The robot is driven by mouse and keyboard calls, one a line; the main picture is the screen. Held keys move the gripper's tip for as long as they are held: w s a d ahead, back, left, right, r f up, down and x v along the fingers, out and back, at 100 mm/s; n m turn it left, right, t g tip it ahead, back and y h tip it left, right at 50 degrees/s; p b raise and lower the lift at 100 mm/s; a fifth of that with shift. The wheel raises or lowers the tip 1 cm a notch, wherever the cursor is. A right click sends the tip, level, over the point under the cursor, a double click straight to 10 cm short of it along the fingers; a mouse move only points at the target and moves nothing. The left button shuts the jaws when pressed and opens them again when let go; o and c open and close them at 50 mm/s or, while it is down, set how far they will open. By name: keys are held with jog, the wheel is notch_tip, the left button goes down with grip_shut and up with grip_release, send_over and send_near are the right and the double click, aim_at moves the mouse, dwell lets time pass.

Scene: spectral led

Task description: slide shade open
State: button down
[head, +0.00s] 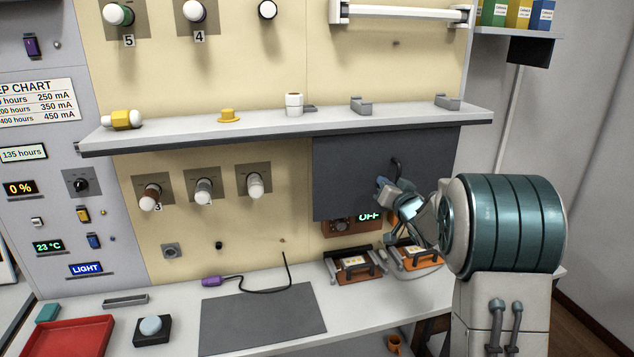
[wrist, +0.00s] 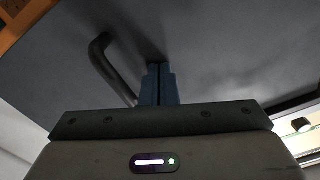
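The shade is a dark grey panel (head: 345,172) hanging below the shelf, in front of the lower right wall. It covers the upper part of a box with a lit "OFF" display (head: 369,216). A dark bent handle (head: 396,167) stands out from the panel; in the wrist view the handle (wrist: 112,68) is left of my fingers. My gripper (head: 381,186) is at the panel, just left of and below the handle. In the wrist view my gripper (wrist: 158,72) has its blue fingers together with nothing visible between them. Whether they touch the handle or panel is unclear.
The shelf (head: 285,125) above holds a yellow-capped bulb, a yellow knob, a white cup and grey brackets. Two orange-based fixtures (head: 353,264) sit on the bench below the panel. A grey mat (head: 262,318), a purple device with a cable and a red tray (head: 75,345) lie further left.

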jog(key=shift+w+d+r+p, duration=0.1)
jog(key=shift+w+d+p, duration=0.15)
jog(key=shift+d, duration=0.55)
jog(key=shift+w+d+r+p, duration=0.1)
jog(key=shift+w+d, duration=0.15)
jog(key=shift+d, duration=0.65)
jog(key=shift+s+a+b, duration=0.15)
jog(key=shift+a+b, duration=0.25)
jog(key=shift+a, duration=0.35)
jog(key=b+v, duration=0.1)
jog(key=v, duration=0.7)
jog(key=shift+f+b, duration=0.2)
jog(key=shift+b, duration=0.15)
jog(key=shift+d, duration=0.15)
